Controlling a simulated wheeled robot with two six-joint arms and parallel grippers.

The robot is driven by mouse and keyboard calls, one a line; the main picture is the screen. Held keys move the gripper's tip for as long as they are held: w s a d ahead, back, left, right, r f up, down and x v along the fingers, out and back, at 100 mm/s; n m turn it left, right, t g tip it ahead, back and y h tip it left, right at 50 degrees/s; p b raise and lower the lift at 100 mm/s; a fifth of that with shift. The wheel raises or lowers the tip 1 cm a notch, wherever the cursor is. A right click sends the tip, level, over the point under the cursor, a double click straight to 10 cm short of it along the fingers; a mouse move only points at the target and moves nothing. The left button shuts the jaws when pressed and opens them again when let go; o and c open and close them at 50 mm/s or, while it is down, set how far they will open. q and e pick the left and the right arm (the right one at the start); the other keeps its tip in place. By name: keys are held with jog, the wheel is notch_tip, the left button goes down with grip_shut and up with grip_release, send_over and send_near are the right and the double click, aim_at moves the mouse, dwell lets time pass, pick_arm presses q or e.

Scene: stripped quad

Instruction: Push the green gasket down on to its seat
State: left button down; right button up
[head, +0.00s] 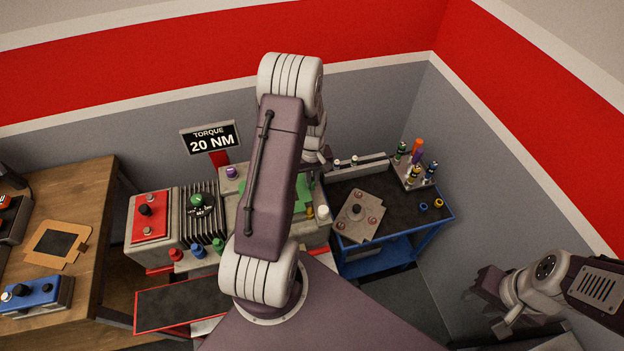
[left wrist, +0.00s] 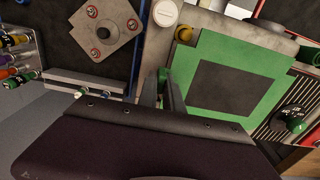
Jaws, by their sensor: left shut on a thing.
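The green gasket (head: 303,194) is a flat frame over the grey block (head: 321,231), largely hidden behind my left arm in the head view. In the left wrist view the gasket (left wrist: 213,62) shows its flat face around a dark middle. I cannot tell whether it lies flush on its seat. My left gripper (left wrist: 166,92) is shut on a green piece at the gasket's near side, seemingly its tab. In the head view this gripper (head: 313,172) is partly hidden by its arm. My right gripper (head: 488,302) is open and empty, low at the right, far from the block.
A blue cart (head: 375,245) at the right holds a metal plate (head: 358,214) and a rack of coloured tools (head: 415,172). A finned unit with a green knob (head: 197,200) and a red-topped box (head: 150,213) stand left of the block. A wooden bench (head: 95,200) holds an orange gasket (head: 75,257).

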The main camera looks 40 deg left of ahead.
pick_arm(q)
jog(key=shift+f+b, duration=1.45)
jog(key=shift+f, duration=0.6)
jog(key=c, duration=1.4)
grip_release()
notch_tip(320, 180, up, 9)
jog(key=shift+r+b, duration=0.1)
jog(key=shift+b, duration=0.7)
